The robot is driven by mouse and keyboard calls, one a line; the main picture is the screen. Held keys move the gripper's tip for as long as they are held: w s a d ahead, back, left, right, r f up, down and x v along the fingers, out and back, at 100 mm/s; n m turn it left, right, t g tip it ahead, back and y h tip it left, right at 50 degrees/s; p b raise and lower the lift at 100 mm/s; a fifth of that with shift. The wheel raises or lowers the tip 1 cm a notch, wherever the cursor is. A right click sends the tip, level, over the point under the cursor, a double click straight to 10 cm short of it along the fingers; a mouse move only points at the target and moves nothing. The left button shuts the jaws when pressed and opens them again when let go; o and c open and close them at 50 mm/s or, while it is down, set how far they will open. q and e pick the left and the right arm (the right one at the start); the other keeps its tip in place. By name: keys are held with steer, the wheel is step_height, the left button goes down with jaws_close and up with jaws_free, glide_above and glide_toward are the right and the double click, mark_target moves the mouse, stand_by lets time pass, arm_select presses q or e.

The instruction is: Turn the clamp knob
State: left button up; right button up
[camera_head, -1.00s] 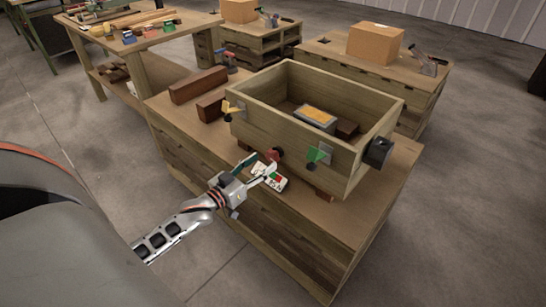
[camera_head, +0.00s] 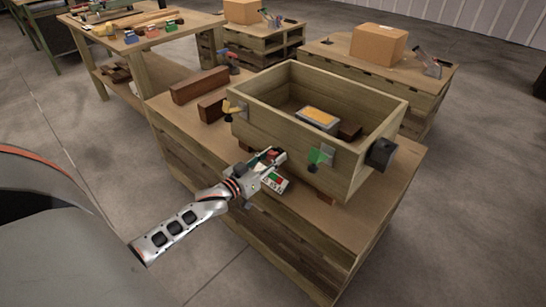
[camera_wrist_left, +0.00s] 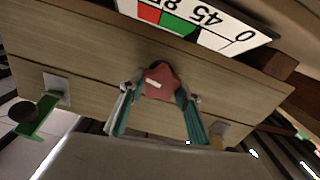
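The clamp knob is a dark red lobed knob (camera_wrist_left: 160,82) with a pale mark, on the front wall of the wooden box (camera_head: 290,143). My left gripper (camera_head: 272,160) is at this wall. In the left wrist view its two teal fingers (camera_wrist_left: 160,92) lie on either side of the knob, very close to it. I cannot tell whether they press on it. A white scale card (camera_wrist_left: 205,22) with red and green bands and the numbers 0 and 45 is beside the knob; it also shows below the gripper in the head view (camera_head: 276,181). My right gripper is not in view.
A yellow handle (camera_head: 232,107) and a green handle (camera_head: 318,156) flank the knob on the same wall. A black knob (camera_head: 381,153) is on the box's right end. Reddish-brown blocks (camera_head: 200,86) lie on the bench (camera_head: 185,122) behind left.

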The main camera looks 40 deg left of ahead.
arm_select(q)
steer(key=shift+r, duration=0.1)
steer(key=shift+m+p, duration=0.4)
steer(key=shift+m, duration=0.7)
steer(key=shift+d+m+p, duration=0.15)
steer(key=shift+m+p, duration=0.2)
steer(key=shift+m, duration=1.45)
steer(key=o, duration=1.1)
steer(key=s, duration=0.8)
steer(key=s+a, duration=0.1)
steer(key=s, duration=0.3)
